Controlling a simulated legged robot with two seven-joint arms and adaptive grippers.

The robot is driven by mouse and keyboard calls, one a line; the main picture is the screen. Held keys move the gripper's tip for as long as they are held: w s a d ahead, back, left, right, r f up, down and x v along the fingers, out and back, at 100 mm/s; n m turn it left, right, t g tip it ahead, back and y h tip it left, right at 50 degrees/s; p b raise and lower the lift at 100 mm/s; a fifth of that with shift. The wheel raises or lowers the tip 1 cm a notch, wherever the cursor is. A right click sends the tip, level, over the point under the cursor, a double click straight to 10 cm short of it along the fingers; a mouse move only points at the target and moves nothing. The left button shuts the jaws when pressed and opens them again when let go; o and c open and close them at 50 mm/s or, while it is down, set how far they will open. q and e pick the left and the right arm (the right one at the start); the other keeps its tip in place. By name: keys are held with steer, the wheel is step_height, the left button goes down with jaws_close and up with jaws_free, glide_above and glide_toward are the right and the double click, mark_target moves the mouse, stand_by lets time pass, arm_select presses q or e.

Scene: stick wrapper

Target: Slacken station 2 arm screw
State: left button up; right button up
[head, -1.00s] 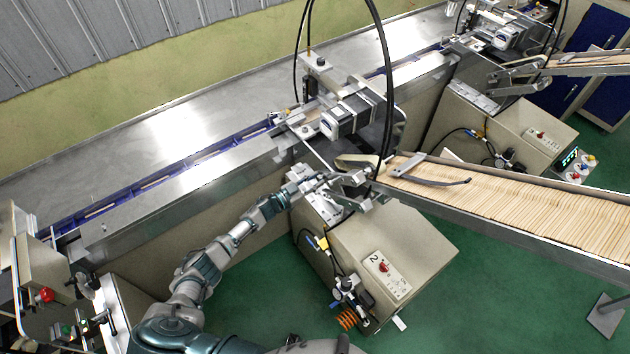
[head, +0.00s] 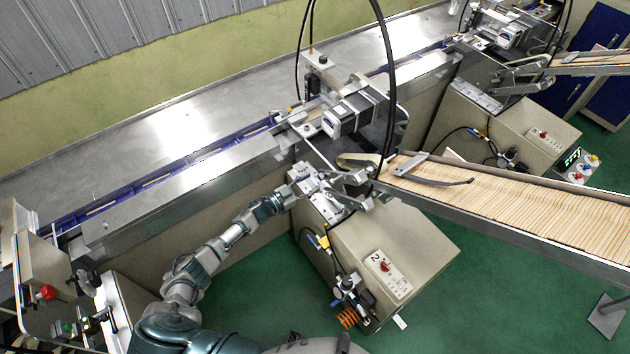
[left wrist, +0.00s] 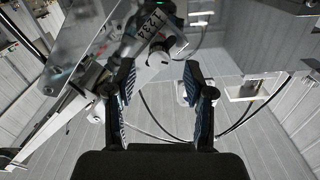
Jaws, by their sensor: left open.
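The station 2 unit (head: 400,240) is a beige box marked "2", with arm linkages (head: 352,182) on its upper left side. My left gripper (head: 312,180) is at the upper left of this box, close to the linkages. In the left wrist view its two fingers (left wrist: 160,82) are apart with nothing clearly held between them. In the head view the screw is too small to pick out. My right gripper is not in view.
A stick-filled chute (head: 520,205) slopes in from the right to station 2. A motor head (head: 350,112) and black hoses stand above the linkages. The metal conveyor (head: 190,135) runs behind. A second station (head: 510,120) is at upper right. Green floor is open in front.

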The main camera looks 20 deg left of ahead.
arm_select(q)
steer(key=v, duration=0.9)
steer(key=shift+f, duration=0.15)
steer(key=shift+a, duration=0.1)
steer(key=s+a+f+n+g+y+b, duration=0.1)
steer(key=s+f+n+y, duration=0.15)
steer(key=s+f, duration=0.6)
steer(key=s+a+f+n+g+y+b, duration=0.1)
steer(key=s+a+f+g+y, duration=0.2)
steer(key=f, duration=1.1)
steer(key=s+f+n+y+b, duration=0.15)
steer(key=s+f+y, duration=0.3)
steer(key=f, duration=0.65)
steer(key=s+d+f+g, duration=0.2)
steer(key=s+f, duration=0.3)
steer(key=s, duration=0.7)
steer(key=s+d+f+n+g, duration=0.1)
steer(key=s+f+g, duration=0.3)
steer(key=s, duration=0.8)
steer(key=s+d+f+n+g+y+b, duration=0.1)
steer(key=s+d+f+g, duration=0.2)
steer(key=s+f, duration=0.5)
steer(key=s, duration=0.5)
steer(key=shift+d, duration=0.35)
